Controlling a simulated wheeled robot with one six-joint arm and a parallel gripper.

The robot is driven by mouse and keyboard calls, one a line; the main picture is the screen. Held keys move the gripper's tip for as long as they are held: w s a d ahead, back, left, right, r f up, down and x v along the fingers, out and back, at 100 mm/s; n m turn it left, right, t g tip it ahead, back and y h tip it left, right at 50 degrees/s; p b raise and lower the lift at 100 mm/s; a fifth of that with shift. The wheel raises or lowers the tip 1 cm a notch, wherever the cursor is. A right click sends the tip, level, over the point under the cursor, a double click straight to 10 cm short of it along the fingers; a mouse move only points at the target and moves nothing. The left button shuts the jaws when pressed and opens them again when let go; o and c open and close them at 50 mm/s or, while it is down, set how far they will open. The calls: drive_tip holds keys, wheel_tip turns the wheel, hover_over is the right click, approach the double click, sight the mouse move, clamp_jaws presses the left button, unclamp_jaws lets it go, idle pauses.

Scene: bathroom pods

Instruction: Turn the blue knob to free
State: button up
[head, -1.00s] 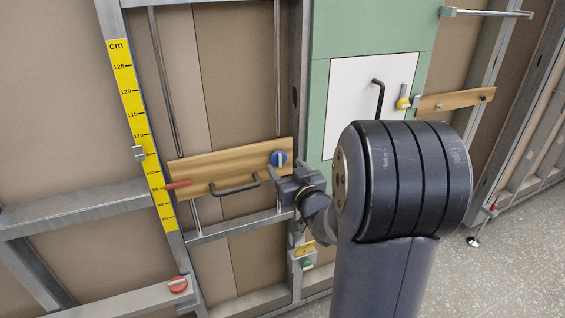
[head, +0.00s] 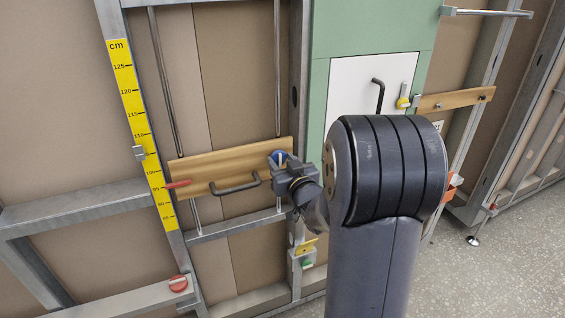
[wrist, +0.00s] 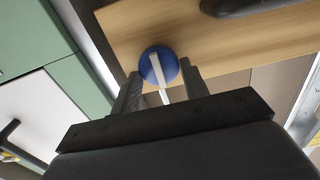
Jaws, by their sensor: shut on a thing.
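The blue knob (head: 277,155) sits at the right end of a wooden board (head: 230,167). In the wrist view the knob (wrist: 151,60) is a round blue disc with a white bar across it, and the bar runs down between my fingers. My gripper (head: 279,162) is at the knob, and in the wrist view its two fingers (wrist: 162,82) stand on either side of the knob's lower part, shut on it. In the head view my gripper covers the knob's lower part. I cannot read any free mark.
A yellow centimetre scale (head: 142,135) stands further left. A metal upright (head: 298,110) and a green panel (head: 360,30) are to the right.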

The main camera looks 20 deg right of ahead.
drive_tip(key=shift+c, duration=1.1)
drive_tip(key=shift+f+b, duration=0.1)
drive_tip(key=shift+b, duration=0.25)
drive_tip(key=n+b, duration=0.2)
drive_tip(key=shift+f+b, duration=0.15)
drive_tip(key=shift+b, duration=0.15)
drive_tip(key=n+b, duration=0.6)
drive_tip(key=b, duration=0.1)
drive_tip(key=shift+a, duration=0.15)
drive_tip(key=n+b, duration=0.4)
drive_tip(key=n, duration=0.1)
drive_tip(key=shift+a+n+b, duration=0.1)
drive_tip(key=shift+n+b, duration=0.2)
drive_tip(key=shift+b, duration=0.1)
drive_tip(key=shift+n+b, duration=1.35)
drive_tip(key=shift+n, duration=0.85)
